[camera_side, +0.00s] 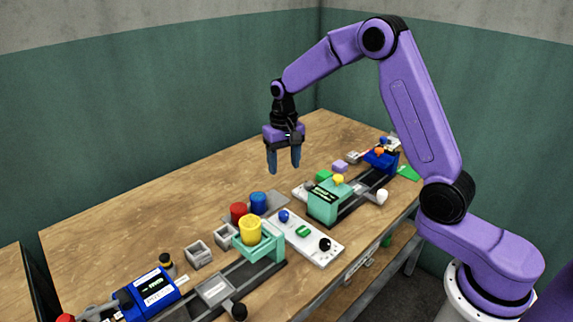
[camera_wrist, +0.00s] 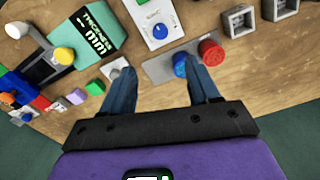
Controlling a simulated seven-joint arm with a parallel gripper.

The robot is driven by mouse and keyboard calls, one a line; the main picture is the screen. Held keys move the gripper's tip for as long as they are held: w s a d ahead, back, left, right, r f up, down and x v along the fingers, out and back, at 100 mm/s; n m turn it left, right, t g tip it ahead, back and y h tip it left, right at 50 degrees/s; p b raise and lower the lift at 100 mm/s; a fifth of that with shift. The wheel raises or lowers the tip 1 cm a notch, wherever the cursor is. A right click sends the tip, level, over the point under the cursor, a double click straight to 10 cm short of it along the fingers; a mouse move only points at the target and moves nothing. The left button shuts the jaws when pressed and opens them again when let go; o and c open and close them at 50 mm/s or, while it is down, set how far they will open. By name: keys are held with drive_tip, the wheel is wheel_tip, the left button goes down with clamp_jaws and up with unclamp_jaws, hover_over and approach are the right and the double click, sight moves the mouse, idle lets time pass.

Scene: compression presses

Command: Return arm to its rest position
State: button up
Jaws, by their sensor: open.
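My gripper (camera_side: 284,160) hangs from my purple arm above the back part of the wooden table, fingers pointing down. Its two blue fingers are apart and nothing is between them in the side view. In the wrist view the fingers of my gripper (camera_wrist: 163,85) are also spread, with bare wood and part of a grey plate seen between and beyond them. The gripper is clear of the table and touches nothing that I can see.
Below stand a teal press (camera_side: 323,203), a white control panel (camera_side: 312,243), a blue cylinder (camera_side: 258,202), a red cylinder (camera_side: 238,212) and a yellow cylinder (camera_side: 250,230). A blue machine (camera_side: 152,290) is at the front left. The table's left back (camera_side: 150,190) is bare.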

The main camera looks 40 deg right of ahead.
drive_tip(key=s+a+r+n, duration=0.3)
drive_tip(key=s+a+n, duration=0.1)
drive_tip(key=s, duration=0.4)
drive_tip(key=s+a+r+n, duration=0.2)
drive_tip(key=s+a+n, duration=0.25)
drive_tip(key=s, duration=0.35)
drive_tip(key=s+d+n, duration=0.2)
drive_tip(key=s+n, duration=0.1)
drive_tip(key=s, duration=0.7)
drive_tip(key=s+d+n, duration=0.2)
drive_tip(key=s+n, duration=0.2)
drive_tip(key=s, duration=0.6)
drive_tip(key=shift+s+d+r, duration=0.15)
drive_tip(key=shift+s+r, duration=0.15)
drive_tip(key=shift+s, duration=0.05)
